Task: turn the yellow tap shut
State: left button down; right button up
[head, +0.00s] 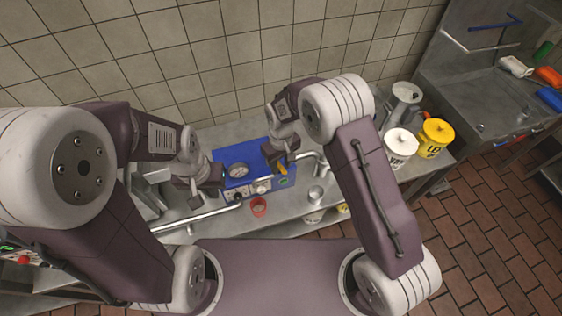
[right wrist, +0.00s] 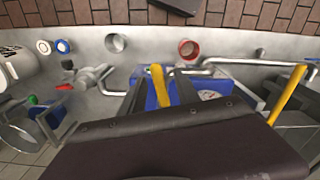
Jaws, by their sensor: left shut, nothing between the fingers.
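A yellow tap lever (head: 283,168) sits at the right end of the blue machine (head: 236,185) on the steel counter. My right gripper (head: 283,158) is right over it. In the right wrist view the yellow lever (right wrist: 160,86) stands between the two dark fingers, which are apart with gaps beside it; I cannot tell whether either touches it. A second yellow lever (right wrist: 289,94) shows at the right of that view. My left gripper (head: 207,194) is shut and empty at the machine's left end.
A red cup (head: 258,207) and a steel cup (head: 316,194) stand in front of the machine. Steel pipes (head: 195,217) run beside it. White (head: 400,147) and yellow (head: 434,138) tubs stand on the right. A tiled wall is close behind.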

jog(key=shift+f, duration=0.1)
jog(key=shift+w+d+f, duration=0.1)
jog(key=shift+w+d, duration=0.1)
jog(key=shift+w, duration=0.05)
grip_shut()
